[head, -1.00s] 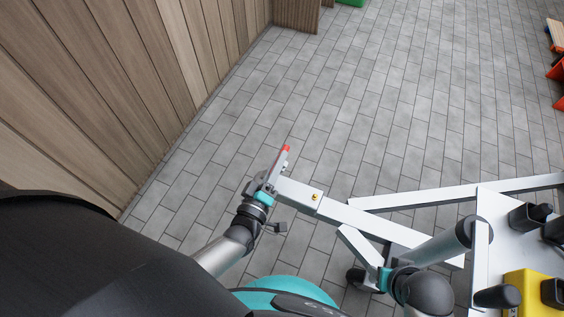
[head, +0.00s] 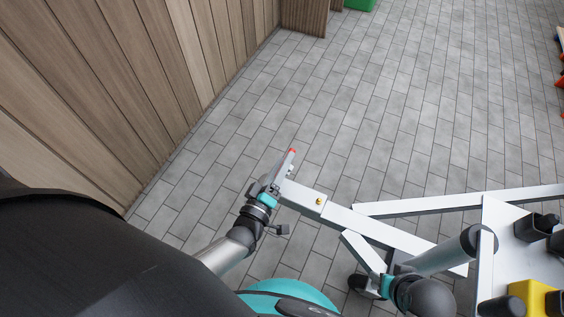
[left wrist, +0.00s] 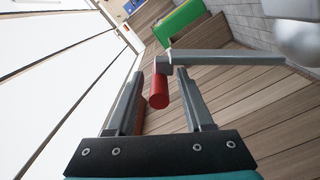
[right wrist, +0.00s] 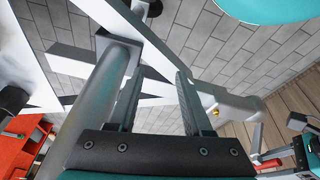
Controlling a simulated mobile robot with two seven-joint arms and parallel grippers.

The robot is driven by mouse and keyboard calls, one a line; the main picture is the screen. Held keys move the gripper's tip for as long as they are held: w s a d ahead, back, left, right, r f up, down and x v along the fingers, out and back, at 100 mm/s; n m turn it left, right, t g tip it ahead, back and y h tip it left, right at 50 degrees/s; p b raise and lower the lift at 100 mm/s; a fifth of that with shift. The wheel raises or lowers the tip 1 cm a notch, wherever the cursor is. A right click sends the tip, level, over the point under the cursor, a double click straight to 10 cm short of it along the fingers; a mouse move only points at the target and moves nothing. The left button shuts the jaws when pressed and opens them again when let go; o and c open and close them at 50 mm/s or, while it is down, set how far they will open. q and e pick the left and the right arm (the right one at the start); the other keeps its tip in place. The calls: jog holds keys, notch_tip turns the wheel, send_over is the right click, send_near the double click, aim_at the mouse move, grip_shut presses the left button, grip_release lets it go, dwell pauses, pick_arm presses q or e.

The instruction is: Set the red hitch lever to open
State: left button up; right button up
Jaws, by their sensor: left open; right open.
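The red hitch lever's handle shows in the left wrist view (left wrist: 158,90) as a red cylinder on a grey arm. In the head view only its red tip (head: 292,151) shows; the rest is hidden by my left gripper (head: 278,172). The left gripper is open, and in its wrist view its fingers (left wrist: 161,75) stand either side of the handle. I cannot tell if either finger touches it. The lever sits at the front end of the white trailer drawbar (head: 370,222). My right gripper (right wrist: 160,75) is open, near the white frame and a grey tube.
A wooden plank wall (head: 130,90) stands at the left. A yellow box (head: 535,297) and black parts sit on the trailer at the right. Grey paving (head: 400,100) beyond the drawbar is clear. A green object (head: 360,4) stands at the far end.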

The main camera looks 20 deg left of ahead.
pick_arm(q)
jog(key=shift+s, duration=0.55)
jog(key=s+p, duration=0.2)
jog(key=s, duration=1.2)
jog(key=shift+a+p, duration=0.25)
jog(key=shift+p, duration=0.1)
pick_arm(e)
jog(key=shift+g, duration=0.4)
jog(key=s+f, duration=0.2)
jog(key=f, duration=0.3)
jog(key=shift+s+d, duration=0.25)
jog(key=shift+s, duration=0.15)
jog(key=shift+f, duration=0.1)
